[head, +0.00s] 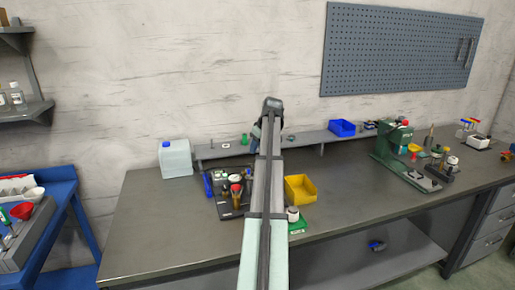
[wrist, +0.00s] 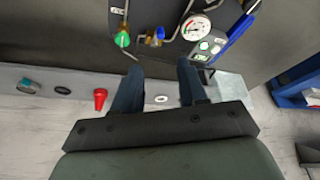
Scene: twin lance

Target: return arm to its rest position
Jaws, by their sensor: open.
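My arm (head: 264,200) stretches from the bottom of the head view up over the workbench (head: 150,215), its wrist high near the back shelf. My gripper (wrist: 159,66) shows in the wrist view with its two dark blue fingers apart and nothing between them. In the head view the gripper is mostly hidden behind the arm. In the wrist view the fingertips point toward a dark fixture plate (wrist: 150,45) with a gauge (wrist: 194,27), a green knob and a blue valve.
A yellow bin (head: 300,188) stands right of my arm, and a white jug (head: 175,158) stands back left. A blue bin (head: 342,128) sits on the back shelf (head: 315,138). A green press (head: 395,150) stands to the right. The bench's left front is clear.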

